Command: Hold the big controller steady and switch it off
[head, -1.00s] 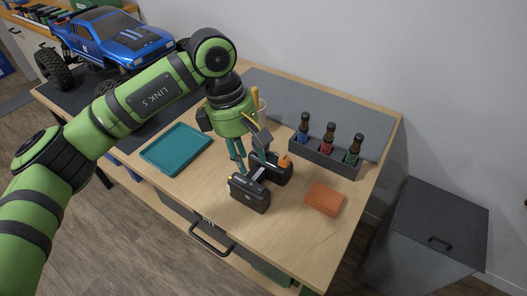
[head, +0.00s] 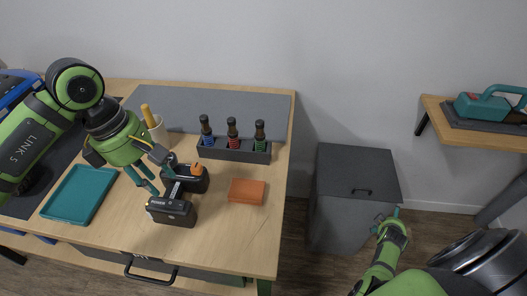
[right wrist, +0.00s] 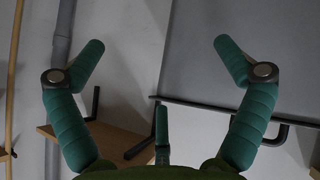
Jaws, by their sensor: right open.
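The big controller (head: 172,211) is black, with a front block, a rear block with an orange knob, and a grey piece between them. It lies on the wooden workbench. My left gripper (head: 161,180) is at the controller's left side, fingertips close to the middle between the two blocks. The fingers look apart, but whether they press on the controller cannot be told. My right gripper (head: 386,222) is low at the right, off the bench, in front of a grey bin. In the right wrist view its green fingers (right wrist: 160,70) are spread and empty.
A teal tray (head: 80,195) lies left of the controller. A rack (head: 234,150) with three bottles stands behind, an orange box (head: 246,191) to the right. A grey lidded bin (head: 352,200) stands beyond the bench, and a wall shelf (head: 437,120) holds a teal tool (head: 490,105).

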